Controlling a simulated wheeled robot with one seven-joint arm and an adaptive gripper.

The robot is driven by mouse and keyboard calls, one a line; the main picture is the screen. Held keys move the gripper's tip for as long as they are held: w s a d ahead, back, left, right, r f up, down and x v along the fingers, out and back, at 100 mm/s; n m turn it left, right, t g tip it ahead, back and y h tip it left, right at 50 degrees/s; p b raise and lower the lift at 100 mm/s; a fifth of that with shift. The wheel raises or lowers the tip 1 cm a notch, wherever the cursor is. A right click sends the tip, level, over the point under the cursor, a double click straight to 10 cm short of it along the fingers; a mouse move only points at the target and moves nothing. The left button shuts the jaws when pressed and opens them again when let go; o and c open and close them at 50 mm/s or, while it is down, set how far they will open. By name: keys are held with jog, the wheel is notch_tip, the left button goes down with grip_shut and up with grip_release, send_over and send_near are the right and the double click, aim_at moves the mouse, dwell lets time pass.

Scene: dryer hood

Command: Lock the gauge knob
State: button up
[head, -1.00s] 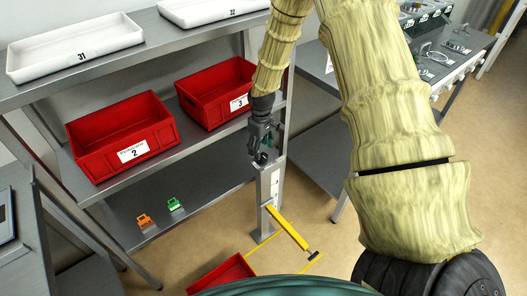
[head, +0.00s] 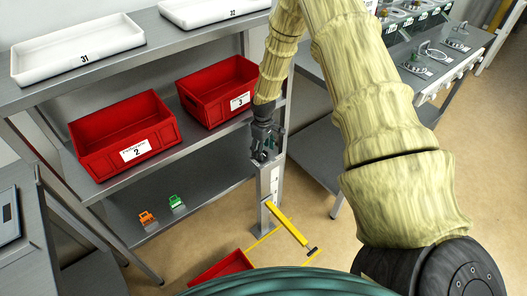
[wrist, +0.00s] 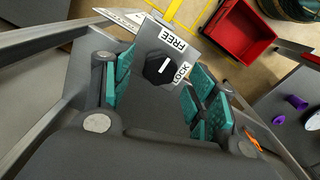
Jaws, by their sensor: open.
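The gauge knob (wrist: 159,70) is a dark, many-sided knob with a white pointer line. It sits on a grey plate with a FREE label (wrist: 173,41) and a LOCK label (wrist: 182,73). The pointer line slants towards the upper right in the wrist view; I cannot tell exactly which label it marks. My gripper (wrist: 160,84) is open, its teal pads on either side of the knob in this view, with no clear contact. In the head view my gripper (head: 265,150) is at the top of the grey post (head: 269,185) and hides the knob.
Red bins 2 (head: 125,140) and 3 (head: 218,92) stand on the shelf left of my gripper. Orange (head: 148,219) and green (head: 176,203) clips lie on the lower shelf. A yellow bar (head: 287,223) juts from the post above a red floor bin (head: 222,269). A bench stands right.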

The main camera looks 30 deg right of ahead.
jog(key=shift+f, duration=1.15)
jog(key=c, duration=1)
